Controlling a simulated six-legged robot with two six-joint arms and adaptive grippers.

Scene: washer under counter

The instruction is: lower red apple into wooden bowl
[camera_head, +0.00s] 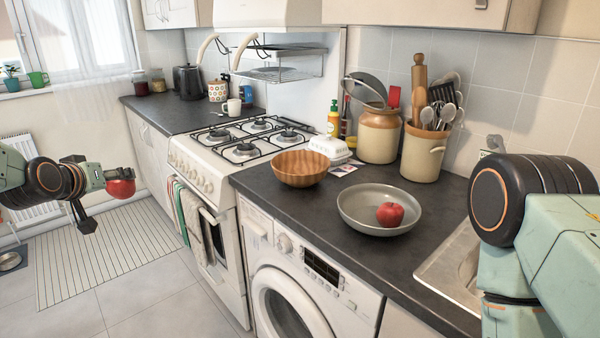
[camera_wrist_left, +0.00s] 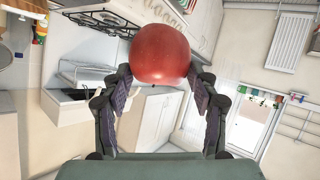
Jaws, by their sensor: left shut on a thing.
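A red apple (camera_head: 121,183) is held in my left gripper (camera_head: 112,182) at the left of the head view, in the air above the floor. In the left wrist view the apple (camera_wrist_left: 161,54) sits between the two dark fingers of the gripper (camera_wrist_left: 163,78), which is shut on it. The brown wooden bowl (camera_head: 300,170) stands on the dark counter, well to the right of the held apple, and looks empty. A second red apple (camera_head: 390,214) lies in a grey bowl (camera_head: 352,210). My right gripper is out of view; only part of its arm shows.
The white stove (camera_head: 216,165) with black grates stands left of the wooden bowl. A butter dish (camera_head: 331,148), bottles, a lidded jar (camera_head: 379,132) and a utensil crock (camera_head: 422,152) stand behind it. A washing machine (camera_head: 300,290) is under the counter.

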